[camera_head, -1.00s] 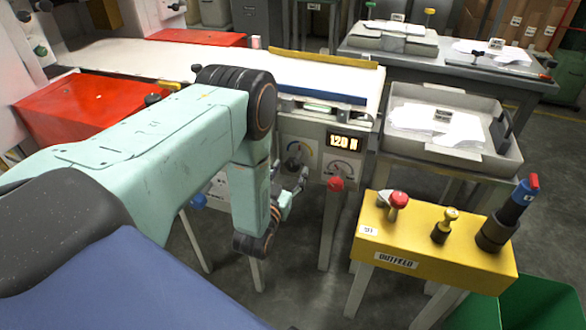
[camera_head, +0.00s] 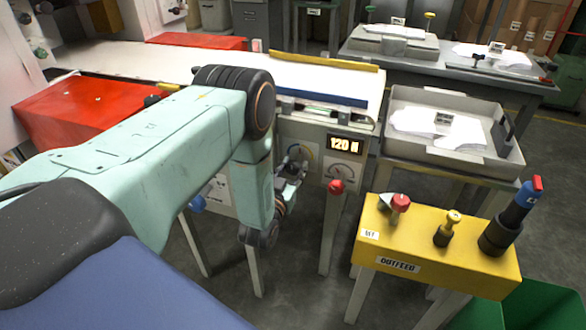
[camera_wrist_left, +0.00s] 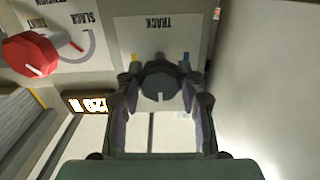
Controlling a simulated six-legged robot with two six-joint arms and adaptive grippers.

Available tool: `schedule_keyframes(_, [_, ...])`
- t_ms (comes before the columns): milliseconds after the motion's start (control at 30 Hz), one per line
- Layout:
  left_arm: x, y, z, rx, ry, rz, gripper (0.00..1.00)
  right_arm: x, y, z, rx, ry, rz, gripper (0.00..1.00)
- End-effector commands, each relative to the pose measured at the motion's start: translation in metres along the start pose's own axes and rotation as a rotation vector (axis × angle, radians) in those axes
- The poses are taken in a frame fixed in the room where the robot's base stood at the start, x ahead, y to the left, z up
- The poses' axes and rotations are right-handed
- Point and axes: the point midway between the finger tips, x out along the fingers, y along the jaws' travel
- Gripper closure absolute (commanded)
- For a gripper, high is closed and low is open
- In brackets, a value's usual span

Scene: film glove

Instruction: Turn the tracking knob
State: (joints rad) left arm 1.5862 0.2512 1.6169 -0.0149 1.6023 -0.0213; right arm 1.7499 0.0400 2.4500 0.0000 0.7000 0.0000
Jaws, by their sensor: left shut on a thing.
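The tracking knob (camera_wrist_left: 160,80) is a dark round knob on a pale plate marked TRACK, which reads upside down in the left wrist view. A small white mark shows on the knob's lower side there. Yellow and blue marks flank it on the plate. My left gripper (camera_wrist_left: 161,86) has one finger on each side of the knob and is shut on it. In the head view my left gripper (camera_head: 293,164) is at the front panel of the conveyor, left of the gauge, and largely hides the knob. My right gripper is not in view.
A red knob (camera_head: 335,187) sits beside the tracking plate and shows in the left wrist view (camera_wrist_left: 30,54). A lit display (camera_head: 344,143) reads 120 N. A yellow OUTFEED box (camera_head: 440,243) with controls stands at right. A grey tray (camera_head: 490,160) holds white film.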

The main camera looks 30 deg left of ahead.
Motion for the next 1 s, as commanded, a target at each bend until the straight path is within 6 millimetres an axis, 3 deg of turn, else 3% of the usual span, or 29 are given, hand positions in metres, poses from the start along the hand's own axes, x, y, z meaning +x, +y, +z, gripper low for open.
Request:
schedule_keyframes(233, [-0.0003, 0.0001, 0.0004, 0.0, -0.001, 0.0, 0.93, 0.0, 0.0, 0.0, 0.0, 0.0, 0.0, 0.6])
schedule_keyframes(367, [-0.0003, 0.0002, 0.0005, -0.024, -0.001, 0.001, 0.94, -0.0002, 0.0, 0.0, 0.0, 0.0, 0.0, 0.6])
schedule_keyframes(733, [-0.0003, 0.0001, 0.0006, -0.298, -0.002, 0.0, 0.94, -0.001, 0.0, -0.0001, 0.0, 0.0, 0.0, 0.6])
schedule_keyframes(1000, [-0.0004, 0.0001, 0.0008, -0.338, -0.002, 0.0, 0.94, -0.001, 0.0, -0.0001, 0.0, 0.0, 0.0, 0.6])
